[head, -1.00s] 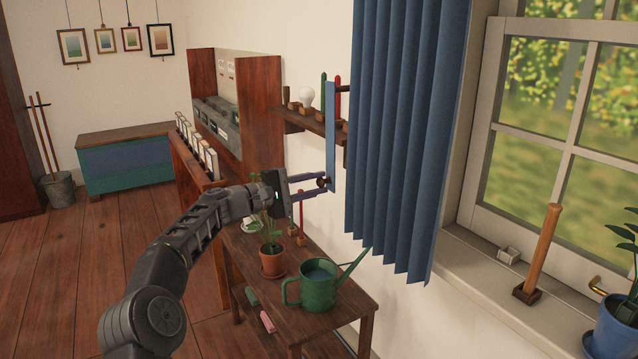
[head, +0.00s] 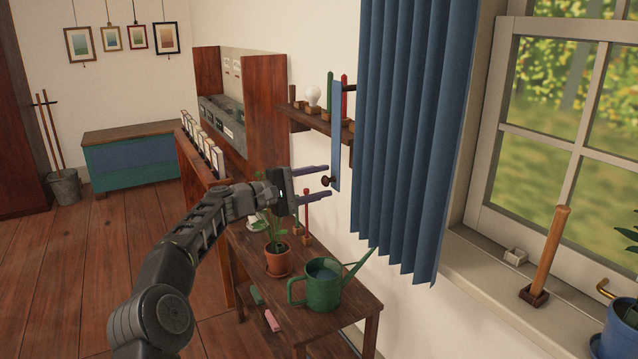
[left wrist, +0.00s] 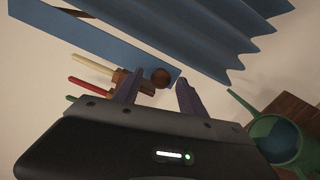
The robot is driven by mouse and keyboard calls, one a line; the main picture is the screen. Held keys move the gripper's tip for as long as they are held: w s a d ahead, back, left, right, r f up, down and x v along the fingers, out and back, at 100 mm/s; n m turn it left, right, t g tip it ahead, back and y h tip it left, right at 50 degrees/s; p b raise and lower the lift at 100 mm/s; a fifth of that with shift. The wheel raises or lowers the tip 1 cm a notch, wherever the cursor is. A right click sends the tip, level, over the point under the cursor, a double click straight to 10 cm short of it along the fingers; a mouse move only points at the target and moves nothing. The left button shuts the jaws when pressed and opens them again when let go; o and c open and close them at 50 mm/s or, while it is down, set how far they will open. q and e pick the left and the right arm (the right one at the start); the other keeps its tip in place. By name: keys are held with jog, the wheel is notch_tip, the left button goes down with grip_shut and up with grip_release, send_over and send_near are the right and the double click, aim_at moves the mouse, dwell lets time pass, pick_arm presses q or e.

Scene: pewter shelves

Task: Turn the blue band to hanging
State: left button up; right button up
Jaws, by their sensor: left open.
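The blue band (head: 336,130) is a narrow strip hanging upright along the wall, left of the curtain. A dark round knob (head: 327,181) sits near its lower end. My left gripper (head: 329,182) is open, with one finger above the knob and one below, apart from it. In the left wrist view the blue band (left wrist: 95,42) runs slantwise, with the knob (left wrist: 160,77) at its end between the spread fingertips of the gripper (left wrist: 158,82). My right gripper is not in view.
A pleated blue curtain (head: 410,130) hangs just right of the band. A small wall shelf (head: 310,122) with a bulb and pegs is behind it. Below stands a wooden table (head: 350,318) with a potted plant (head: 277,258) and a green watering can (head: 322,290).

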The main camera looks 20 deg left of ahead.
pick_arm(q)
jog(key=b+v, duration=0.1)
jog(key=v, duration=0.6)
jog(key=shift+s+a, duration=0.2)
jog(key=shift+s, duration=0.1)
